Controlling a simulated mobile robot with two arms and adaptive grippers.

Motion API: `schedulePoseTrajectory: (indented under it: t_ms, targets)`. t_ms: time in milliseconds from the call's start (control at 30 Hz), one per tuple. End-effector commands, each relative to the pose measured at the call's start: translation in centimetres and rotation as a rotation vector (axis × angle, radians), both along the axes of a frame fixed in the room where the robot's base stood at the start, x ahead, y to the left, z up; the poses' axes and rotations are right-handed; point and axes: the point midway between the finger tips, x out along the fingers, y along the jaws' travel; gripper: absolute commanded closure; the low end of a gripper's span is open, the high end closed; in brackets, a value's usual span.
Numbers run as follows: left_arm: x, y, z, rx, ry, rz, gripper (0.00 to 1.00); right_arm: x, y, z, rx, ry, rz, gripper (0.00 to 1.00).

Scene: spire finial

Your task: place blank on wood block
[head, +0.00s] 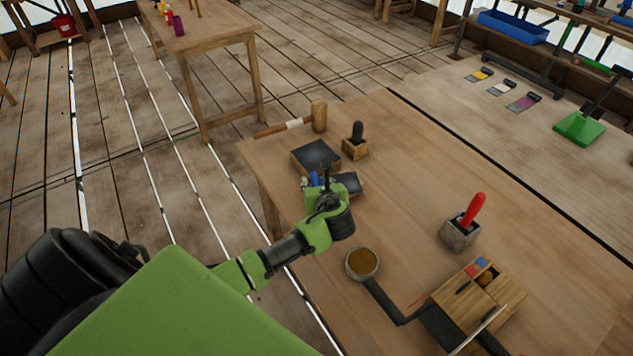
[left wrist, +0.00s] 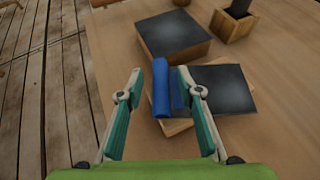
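A blue rounded piece, apparently the blank (left wrist: 160,88), stands at the left edge of a low dark-topped wood block (left wrist: 225,86). Whether it touches that block is unclear. In the head view the blue piece (head: 314,179) is partly hidden by my left gripper (head: 325,178). In the left wrist view my left gripper (left wrist: 160,74) is open, its fingers on both sides of the blue piece with a gap on the left. A thicker dark-topped wood block (left wrist: 172,34) lies just beyond; it also shows in the head view (head: 316,157). My right gripper is not in view.
A mallet (head: 319,116) and a wooden holder (head: 355,149) with a dark handle stand behind the blocks. A round brown-filled cup (head: 362,263), a red-handled tool (head: 472,210) and a wooden box (head: 478,295) are nearer. The table's middle is clear.

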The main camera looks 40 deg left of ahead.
Motion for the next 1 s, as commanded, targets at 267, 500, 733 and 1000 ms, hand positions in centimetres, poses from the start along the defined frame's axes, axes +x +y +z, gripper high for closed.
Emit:
schedulePoseTrajectory:
  t_ms: [267,500,733,1000]
  targets:
    - [0.0,0.0,0.3,0.000,-0.001,0.000,0.67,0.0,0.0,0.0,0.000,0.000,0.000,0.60]
    - [-2.0,-2.1,1.7,-0.002,-0.002,-0.003,0.67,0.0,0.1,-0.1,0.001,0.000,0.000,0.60]
    - [-5.1,-5.3,4.1,-0.002,-0.002,-0.002,0.67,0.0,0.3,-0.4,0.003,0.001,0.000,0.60]
    - [-7.2,-7.3,5.8,-0.001,-0.001,0.000,0.67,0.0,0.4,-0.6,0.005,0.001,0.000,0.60]
